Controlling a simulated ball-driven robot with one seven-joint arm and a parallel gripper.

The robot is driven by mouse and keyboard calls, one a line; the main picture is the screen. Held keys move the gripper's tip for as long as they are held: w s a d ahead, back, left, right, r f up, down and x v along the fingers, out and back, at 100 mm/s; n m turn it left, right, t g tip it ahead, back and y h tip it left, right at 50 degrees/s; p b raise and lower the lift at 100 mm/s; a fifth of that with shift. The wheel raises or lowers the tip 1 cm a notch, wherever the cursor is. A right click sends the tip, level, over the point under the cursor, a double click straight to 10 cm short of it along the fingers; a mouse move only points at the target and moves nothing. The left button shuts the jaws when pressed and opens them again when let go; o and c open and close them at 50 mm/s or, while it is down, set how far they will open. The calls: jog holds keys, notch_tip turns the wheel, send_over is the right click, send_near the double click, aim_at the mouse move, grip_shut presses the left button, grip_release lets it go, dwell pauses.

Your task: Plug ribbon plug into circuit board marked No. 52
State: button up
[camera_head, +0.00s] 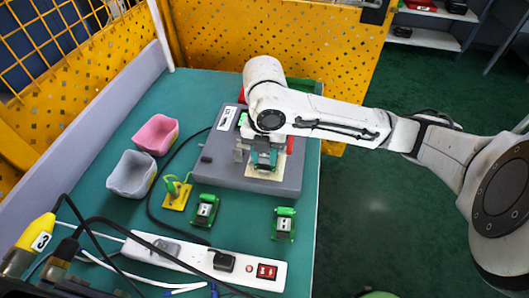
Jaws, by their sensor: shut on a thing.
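My gripper (264,166) points down over the right front part of a grey housing (215,177) on the bench. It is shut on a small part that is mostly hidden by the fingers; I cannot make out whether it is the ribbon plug. A pale beige board (266,174) shows on the housing under the fingers. I cannot read a No. 52 on it. A white label (228,118) with dark marks is at the housing's back left. Whether the held part touches the board is too small to tell.
Two green-and-white devices (205,210) (284,224) stand in front of the housing. A yellow-based green part (176,192), a pink bin (156,134) and a grey bin (131,173) are to the left. A white power strip (205,262) with cables lies in front. A black cable runs left of the housing.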

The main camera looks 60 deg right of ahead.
jog(key=shift+f+b, duration=0.7)
jog(key=shift+b, duration=0.15)
dwell(2.6)
jog(key=o, duration=1.1)
jog(key=shift+o, duration=0.3)
jog(key=shift+o, duration=1.3)
